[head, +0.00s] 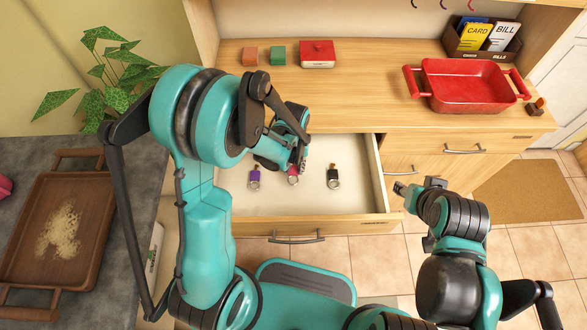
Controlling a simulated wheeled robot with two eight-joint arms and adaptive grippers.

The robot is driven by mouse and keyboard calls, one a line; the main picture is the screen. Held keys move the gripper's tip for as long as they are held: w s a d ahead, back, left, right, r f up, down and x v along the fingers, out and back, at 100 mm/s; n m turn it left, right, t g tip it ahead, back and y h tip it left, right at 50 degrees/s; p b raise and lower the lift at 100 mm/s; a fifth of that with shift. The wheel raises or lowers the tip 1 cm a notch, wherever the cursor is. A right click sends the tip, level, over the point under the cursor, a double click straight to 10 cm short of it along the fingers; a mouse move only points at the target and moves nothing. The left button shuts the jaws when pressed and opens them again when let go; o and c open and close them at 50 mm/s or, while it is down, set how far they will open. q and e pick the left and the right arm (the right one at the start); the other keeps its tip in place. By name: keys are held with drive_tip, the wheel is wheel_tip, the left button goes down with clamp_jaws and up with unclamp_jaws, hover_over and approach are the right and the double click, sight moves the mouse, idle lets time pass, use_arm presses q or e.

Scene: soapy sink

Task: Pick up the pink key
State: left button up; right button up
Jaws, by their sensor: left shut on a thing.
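The pink key (293,180) is in the open drawer (300,205), between the purple key (255,178) and the black key (333,178). My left gripper (299,164) reaches down into the drawer and is shut on the pink key. The gripper covers the key's upper part, and I cannot tell whether the key is clear of the drawer floor. My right gripper (402,188) is just right of the drawer, away from the keys. Its fingers are too small to tell their opening.
The wooden counter (370,105) behind the drawer holds a red box (317,54), small blocks, a red tray (470,86) and a card holder (484,38). A brown tray (88,205) and a leafy plant (105,75) are at left. The drawer's right part is bare.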

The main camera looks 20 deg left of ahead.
use_arm(q)
drive_tip(key=w+d+r+p, duration=0.3)
drive_tip(key=d+r, duration=0.4)
drive_tip(key=d, duration=0.4)
drive_tip(key=shift+d+r, duration=0.15)
drive_tip(key=shift+r, duration=0.25)
